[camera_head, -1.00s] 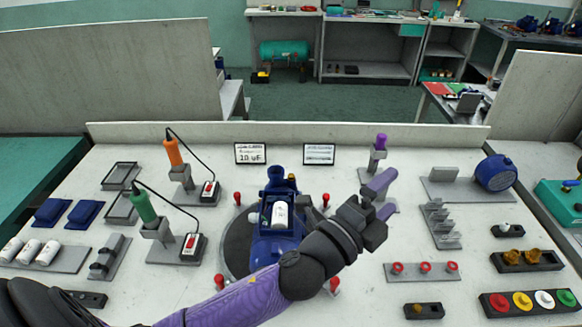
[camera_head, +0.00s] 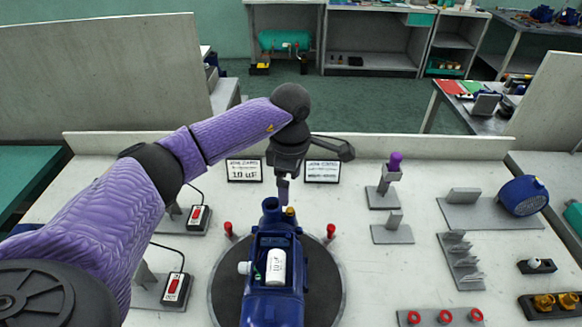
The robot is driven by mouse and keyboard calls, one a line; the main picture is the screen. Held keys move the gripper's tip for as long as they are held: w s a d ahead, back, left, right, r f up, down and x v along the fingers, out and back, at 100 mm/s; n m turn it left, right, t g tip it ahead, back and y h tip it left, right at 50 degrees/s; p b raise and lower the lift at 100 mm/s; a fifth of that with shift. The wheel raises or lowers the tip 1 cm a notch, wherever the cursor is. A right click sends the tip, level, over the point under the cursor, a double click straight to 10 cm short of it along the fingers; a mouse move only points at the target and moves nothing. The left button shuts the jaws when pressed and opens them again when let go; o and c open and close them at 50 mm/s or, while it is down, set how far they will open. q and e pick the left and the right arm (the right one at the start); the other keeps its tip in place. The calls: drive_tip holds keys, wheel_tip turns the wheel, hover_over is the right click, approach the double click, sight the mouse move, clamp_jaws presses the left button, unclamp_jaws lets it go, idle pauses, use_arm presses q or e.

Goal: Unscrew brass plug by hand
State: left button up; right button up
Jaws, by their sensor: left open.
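The blue pump (camera_head: 266,295) stands on a dark round turntable (camera_head: 325,285) at the lower middle, with a white cylinder (camera_head: 276,267) in its open top. A small brass plug (camera_head: 290,212) shows at the pump's far end, beside the upright blue port (camera_head: 271,207). My left gripper (camera_head: 284,192) points down just above the plug and port. Its fingers are seen nearly edge-on, one behind the other, and look open and empty. I cannot tell whether the fingertips touch anything. My right gripper is not in view.
Two small signs (camera_head: 244,170) stand behind the gripper. Red pegs (camera_head: 331,231) stand around the turntable. A purple-handled tool (camera_head: 395,162) in a grey stand, a grey rack (camera_head: 460,262) and a blue motor part (camera_head: 523,196) are on the right. My left arm hides much of the left side.

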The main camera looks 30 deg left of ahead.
sight(290, 210)
use_arm(q)
drive_tip(key=shift+s+d+f, duration=0.1)
drive_tip(key=shift+s+f, duration=0.05)
drive_tip(key=shift+f, duration=0.05)
drive_tip(key=shift+f+b, duration=0.25)
drive_tip(key=shift+b, duration=0.05)
drive_tip(key=shift+f+b, duration=0.65)
drive_tip(key=shift+f, duration=0.3)
drive_tip(key=shift+f+b, duration=0.85)
drive_tip(key=shift+f, duration=0.3)
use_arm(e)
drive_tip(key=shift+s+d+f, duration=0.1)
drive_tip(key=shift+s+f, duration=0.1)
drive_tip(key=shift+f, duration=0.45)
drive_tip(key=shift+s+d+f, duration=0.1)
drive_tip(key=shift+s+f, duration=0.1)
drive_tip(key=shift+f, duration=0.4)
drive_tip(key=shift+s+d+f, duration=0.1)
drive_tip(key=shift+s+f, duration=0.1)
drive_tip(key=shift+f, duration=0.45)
use_arm(q)
drive_tip(key=shift+f+b, duration=0.7)
drive_tip(key=shift+f, duration=0.25)
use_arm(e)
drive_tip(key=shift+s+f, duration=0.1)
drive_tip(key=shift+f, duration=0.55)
use_arm(q)
drive_tip(key=shift+r, duration=0.1)
